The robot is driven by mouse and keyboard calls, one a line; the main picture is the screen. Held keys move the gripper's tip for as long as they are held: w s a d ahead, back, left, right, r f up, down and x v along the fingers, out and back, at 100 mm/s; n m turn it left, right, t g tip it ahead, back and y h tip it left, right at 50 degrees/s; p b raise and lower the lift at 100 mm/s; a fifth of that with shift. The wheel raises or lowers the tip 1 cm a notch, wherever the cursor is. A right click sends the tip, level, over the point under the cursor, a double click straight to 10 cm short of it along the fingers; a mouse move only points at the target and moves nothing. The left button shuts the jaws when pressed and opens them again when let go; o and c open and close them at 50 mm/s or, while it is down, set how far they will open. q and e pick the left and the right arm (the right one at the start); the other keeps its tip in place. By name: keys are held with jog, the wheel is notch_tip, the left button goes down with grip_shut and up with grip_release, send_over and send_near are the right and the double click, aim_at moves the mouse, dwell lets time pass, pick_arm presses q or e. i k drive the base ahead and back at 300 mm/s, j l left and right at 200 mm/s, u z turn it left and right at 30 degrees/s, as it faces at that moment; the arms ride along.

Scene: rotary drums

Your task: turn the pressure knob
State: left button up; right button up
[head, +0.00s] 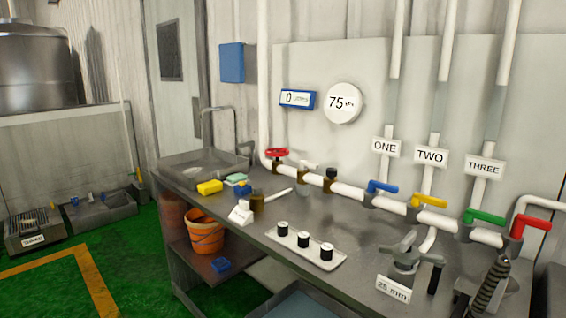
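A white pipe (349,190) runs along the back of the steel bench. A small brass fitting with a black knob (331,175) sits on it, right of a red handwheel (277,153). I cannot tell for sure which of these is the pressure knob. A round white gauge (343,103) on the wall above reads 75, with a small unit that looks like kPa. A blue-framed display (297,98) left of it reads 0. Neither of my grippers shows in the head view.
Blue (382,187), yellow (429,200), green (485,216) and red (532,223) lever handles line the pipe to the right. A tray (333,263) with three black-topped pieces, a white bottle (242,211) and metal fittings (411,256) stand on the bench (352,285). An orange bucket (204,238) is below.

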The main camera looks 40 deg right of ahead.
aim_at(331, 172)
jog(key=i+j+z, duration=0.1)
jog(key=i+z, duration=0.2)
jog(key=i, duration=0.2)
jog(key=i+j+z, duration=0.3)
jog(key=i, duration=0.2)
jog(key=l, duration=0.1)
